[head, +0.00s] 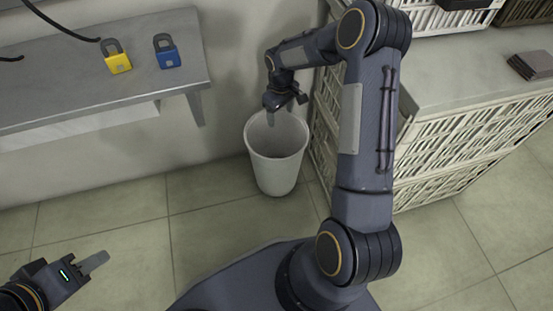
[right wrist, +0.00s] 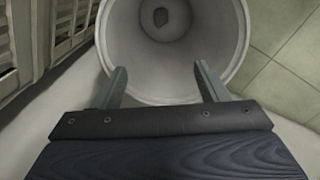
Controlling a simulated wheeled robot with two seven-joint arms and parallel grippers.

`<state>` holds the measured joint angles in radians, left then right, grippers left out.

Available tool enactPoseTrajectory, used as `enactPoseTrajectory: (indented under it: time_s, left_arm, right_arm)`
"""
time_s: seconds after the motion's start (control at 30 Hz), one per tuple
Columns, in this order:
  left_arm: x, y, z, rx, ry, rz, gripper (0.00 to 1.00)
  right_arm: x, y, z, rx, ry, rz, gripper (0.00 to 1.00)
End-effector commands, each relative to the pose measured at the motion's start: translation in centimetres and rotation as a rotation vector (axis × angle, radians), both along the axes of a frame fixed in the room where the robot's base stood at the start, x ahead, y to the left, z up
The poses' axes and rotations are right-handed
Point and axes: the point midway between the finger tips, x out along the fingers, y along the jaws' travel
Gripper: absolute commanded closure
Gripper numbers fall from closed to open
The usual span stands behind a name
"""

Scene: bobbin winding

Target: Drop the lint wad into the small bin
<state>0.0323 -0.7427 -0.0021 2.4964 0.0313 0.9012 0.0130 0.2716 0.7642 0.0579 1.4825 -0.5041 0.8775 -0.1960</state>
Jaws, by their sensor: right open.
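The small bin (head: 276,172) is a white tapered tub standing upright on the tiled floor by the wall. My right gripper (head: 271,117) points down at the bin's mouth from above. In the right wrist view its two fingers (right wrist: 160,74) are spread apart with nothing between them, over the near part of the bin (right wrist: 116,38). A small dark grey lump, which looks like the lint wad (right wrist: 161,17), lies on the bin's floor. My left gripper (head: 94,263) is at the lower left, away from the bin; its finger gap cannot be made out.
A grey shelf (head: 100,85) on the left wall holds a yellow padlock (head: 117,62) and a blue padlock (head: 167,55). White slatted crates (head: 455,140) stand close to the bin's right, under a grey top (head: 470,75). The floor left of the bin is clear.

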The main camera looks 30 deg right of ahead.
Motion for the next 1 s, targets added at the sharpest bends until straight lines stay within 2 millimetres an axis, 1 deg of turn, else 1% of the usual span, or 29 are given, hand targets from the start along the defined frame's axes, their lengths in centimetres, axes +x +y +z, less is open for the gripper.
enactPoseTrajectory:
  time_s: [0.17, 0.27, 0.37, 0.6, 0.7, 0.8, 1.0]
  left_arm:
    - [0.0, 0.0, 0.1, 0.000, 0.000, 0.000, 0.64]
    - [0.0, 0.0, 0.5, 0.000, 0.000, 0.000, 0.64]
    - [0.0, 0.0, 1.1, 0.000, 0.000, 0.000, 0.64]
    - [0.0, 0.0, 2.9, 0.000, 0.000, 0.000, 0.64]
    - [0.0, 0.0, 3.3, 0.000, 0.000, 0.000, 0.64]
    - [0.0, 0.0, 3.3, 0.000, 0.000, 0.000, 0.64]
    - [0.0, 0.0, 3.2, 0.000, 0.000, 0.000, 0.64]
  right_arm:
    - [0.0, 0.0, 0.2, 0.000, 0.000, 0.000, 0.33]
    - [0.0, 0.0, 0.9, -0.001, 0.000, 0.000, 0.33]
    - [0.0, 0.0, 2.2, -0.001, -0.001, -0.001, 0.33]
    - [0.1, 0.0, 6.4, -0.001, -0.002, 0.000, 0.33]
    - [0.0, 0.0, 7.5, -0.001, -0.001, 0.000, 0.33]
    - [0.0, 0.0, 7.9, 0.000, 0.000, 0.000, 0.33]
    - [0.0, 0.0, 7.8, 0.000, 0.000, 0.000, 0.33]
